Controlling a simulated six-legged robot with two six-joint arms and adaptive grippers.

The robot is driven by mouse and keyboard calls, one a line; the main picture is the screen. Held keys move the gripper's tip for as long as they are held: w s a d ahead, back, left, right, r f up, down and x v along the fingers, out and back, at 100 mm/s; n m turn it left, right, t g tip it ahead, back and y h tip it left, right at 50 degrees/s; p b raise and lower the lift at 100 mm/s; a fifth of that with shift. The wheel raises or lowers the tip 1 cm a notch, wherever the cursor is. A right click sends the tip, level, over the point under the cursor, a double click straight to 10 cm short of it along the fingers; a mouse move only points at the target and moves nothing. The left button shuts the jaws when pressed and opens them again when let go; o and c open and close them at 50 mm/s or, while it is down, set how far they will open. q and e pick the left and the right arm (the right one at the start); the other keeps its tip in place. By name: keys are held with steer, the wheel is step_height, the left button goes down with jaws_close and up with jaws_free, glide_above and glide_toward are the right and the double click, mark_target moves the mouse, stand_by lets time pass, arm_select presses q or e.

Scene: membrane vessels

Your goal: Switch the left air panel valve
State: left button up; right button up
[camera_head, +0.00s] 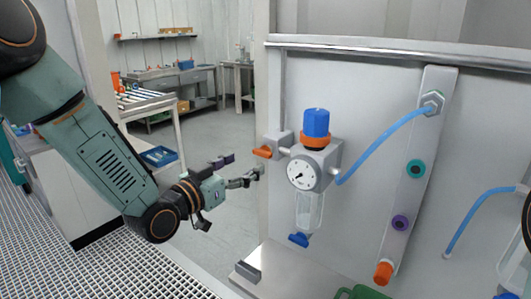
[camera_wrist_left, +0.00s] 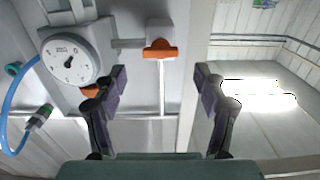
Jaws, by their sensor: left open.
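The left air panel valve is a small grey block with an orange handle (camera_head: 263,152), on the left side of the regulator unit. Its orange handle (camera_wrist_left: 160,52) also shows in the left wrist view, ahead of the fingers and lying crosswise. The unit has a blue knob (camera_head: 316,123) over an orange ring, a round white gauge (camera_head: 301,174) and a clear bowl (camera_head: 309,212) below. My left gripper (camera_head: 246,169) is open and empty, left of the unit and slightly below the handle. In the left wrist view its fingers (camera_wrist_left: 160,78) are spread, with the handle apart from them. My right gripper is out of view.
A blue hose (camera_head: 378,146) runs from the unit to a fitting on a grey strip with teal, purple and orange ports. Another blue hose (camera_head: 470,215) is at the right. A metal ledge (camera_head: 300,272) lies below. Open floor (camera_head: 215,135) and benches lie behind, left.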

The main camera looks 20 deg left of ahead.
mark_target(260, 152)
arm_select(q)
steer(key=x, duration=0.6)
steer(key=shift+d, duration=0.15)
steer(key=shift+w, duration=0.3)
steer(key=shift+s+a+r, duration=0.25)
steer(key=shift+s+a, duration=0.05)
steer(key=shift+s, duration=0.05)
steer(key=shift+w+d+f, duration=0.15)
steer(key=shift+w+d, duration=0.15)
steer(key=shift+d, duration=0.05)
steer(key=shift+c, duration=0.5)
steer(key=shift+w+f, duration=0.1)
steer(key=shift+w, duration=0.1)
steer(key=shift+c, duration=1.4)
steer(key=shift+s+a, duration=0.25)
steer(key=shift+a, duration=0.05)
steer(key=c, duration=0.3)
steer(key=shift+d, duration=0.1)
steer(key=c, duration=0.5)
